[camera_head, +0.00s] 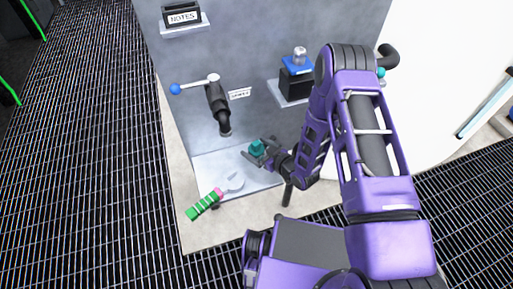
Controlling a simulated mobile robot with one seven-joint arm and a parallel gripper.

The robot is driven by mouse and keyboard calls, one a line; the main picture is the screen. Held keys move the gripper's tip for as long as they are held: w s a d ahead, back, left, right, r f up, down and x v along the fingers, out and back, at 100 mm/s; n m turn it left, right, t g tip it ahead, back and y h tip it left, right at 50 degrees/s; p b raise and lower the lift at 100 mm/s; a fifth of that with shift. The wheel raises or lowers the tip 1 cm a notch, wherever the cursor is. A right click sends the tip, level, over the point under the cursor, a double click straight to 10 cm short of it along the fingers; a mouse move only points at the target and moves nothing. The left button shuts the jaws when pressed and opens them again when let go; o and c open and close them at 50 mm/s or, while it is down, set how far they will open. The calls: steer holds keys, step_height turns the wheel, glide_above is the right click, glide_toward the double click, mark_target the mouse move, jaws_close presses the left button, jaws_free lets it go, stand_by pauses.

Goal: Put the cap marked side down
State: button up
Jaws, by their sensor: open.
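A small teal piece (257,147), which looks like the cap, is at my gripper (255,153), over the light grey shelf (221,160). My gripper is open, with its dark fingers beside the teal piece. I cannot tell whether they touch it or whether it rests on the shelf. No mark on it can be made out at this size, so which side is up is unclear. My purple arm reaches in from the right.
A dark pipe (218,108) with a blue-knobbed lever (176,88) hangs from the grey wall above the shelf. A green-handled wrench (205,205) lies at the shelf's front left. A ledge at right (289,93) holds a black box (296,82) with a blue-and-silver item (299,61).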

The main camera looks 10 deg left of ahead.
steer(key=shift+r, duration=0.15)
steer(key=shift+s+d+r, duration=0.15)
steer(key=shift+s+d, duration=0.05)
steer(key=shift+d, duration=0.1)
steer(key=p+v, duration=0.1)
steer(key=v, duration=1)
steer(key=shift+s+d+r, duration=0.1)
